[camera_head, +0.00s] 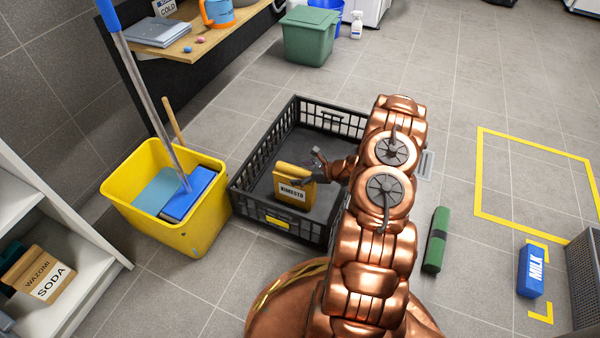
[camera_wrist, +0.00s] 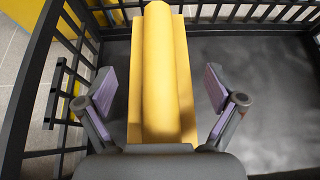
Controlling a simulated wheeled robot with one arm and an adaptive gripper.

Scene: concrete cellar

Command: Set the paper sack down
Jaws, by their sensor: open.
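The paper sack is a yellow pack labelled NIMESTO (camera_head: 294,190), standing upright inside the black crate (camera_head: 262,222), near its front wall. In the wrist view the sack (camera_wrist: 160,110) shows from above, with a rounded ridge along its top. My gripper (camera_head: 318,170) is open at the sack. In the wrist view its two pads stand one on each side of the sack, with a visible gap on both sides. The sack's underside is hidden, but it appears to rest on the crate floor.
A yellow mop bucket (camera_head: 168,222) with a mop stands just left of the crate. A green bin (camera_head: 308,38) is behind it. A green case (camera_head: 435,240) and a blue milk carton (camera_head: 531,272) are on the floor at right. The crate's right part is bare.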

